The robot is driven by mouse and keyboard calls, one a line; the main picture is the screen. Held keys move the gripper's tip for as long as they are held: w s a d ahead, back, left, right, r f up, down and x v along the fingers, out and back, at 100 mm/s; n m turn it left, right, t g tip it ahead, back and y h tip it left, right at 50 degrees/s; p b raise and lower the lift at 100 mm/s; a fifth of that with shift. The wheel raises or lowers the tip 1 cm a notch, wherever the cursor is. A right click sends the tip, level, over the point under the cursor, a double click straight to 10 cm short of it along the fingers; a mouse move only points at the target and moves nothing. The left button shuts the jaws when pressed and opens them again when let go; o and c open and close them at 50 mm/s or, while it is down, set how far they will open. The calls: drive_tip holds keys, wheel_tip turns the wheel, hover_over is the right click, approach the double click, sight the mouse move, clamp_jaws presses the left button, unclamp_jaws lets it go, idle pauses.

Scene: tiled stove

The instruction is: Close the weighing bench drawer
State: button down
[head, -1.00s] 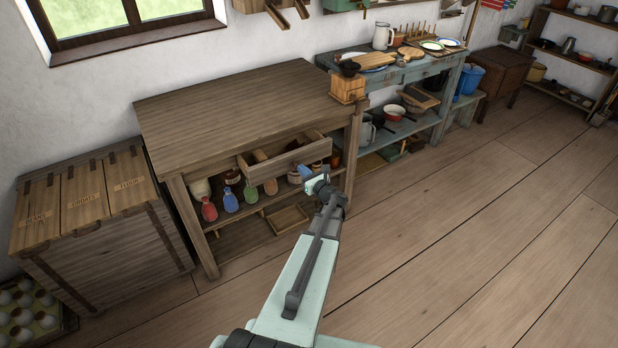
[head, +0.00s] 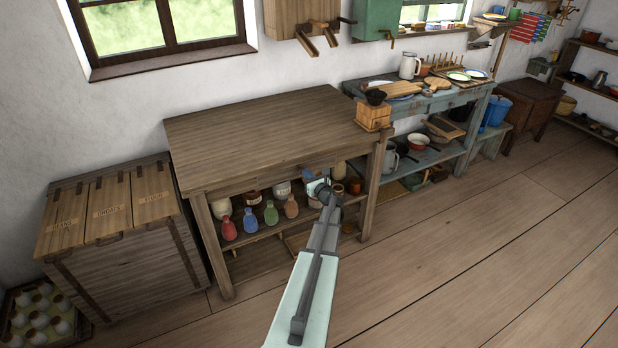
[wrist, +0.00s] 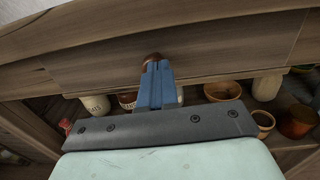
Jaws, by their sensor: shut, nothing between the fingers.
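The weighing bench (head: 255,125) is a brown wooden table against the wall. Its drawer (head: 268,178) sits under the top with its front in line with the bench frame, and no open drawer box shows. In the wrist view the drawer front (wrist: 225,55) spans the picture, with a round reddish-brown knob (wrist: 152,57) in its middle. My gripper (head: 317,186) is at the drawer front. In the wrist view its blue fingers (wrist: 157,68) are shut with nothing between them, right at the knob; I cannot tell whether they touch it.
The shelf below the drawer holds jars, bowls and coloured bottles (head: 250,218). A wooden grinder (head: 373,115) stands on the bench's right end. A lidded wooden bin (head: 120,240) stands to the left, a blue-grey table (head: 430,110) to the right. The floor in front is clear.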

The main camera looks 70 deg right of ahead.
drive_tip(key=shift+w+d+r, duration=0.15)
drive_tip(key=shift+w+d, duration=0.2)
drive_tip(key=shift+d, duration=0.1)
drive_tip(key=shift+a, duration=0.1)
drive_tip(key=v, duration=1.5)
drive_tip(key=shift+f, duration=0.2)
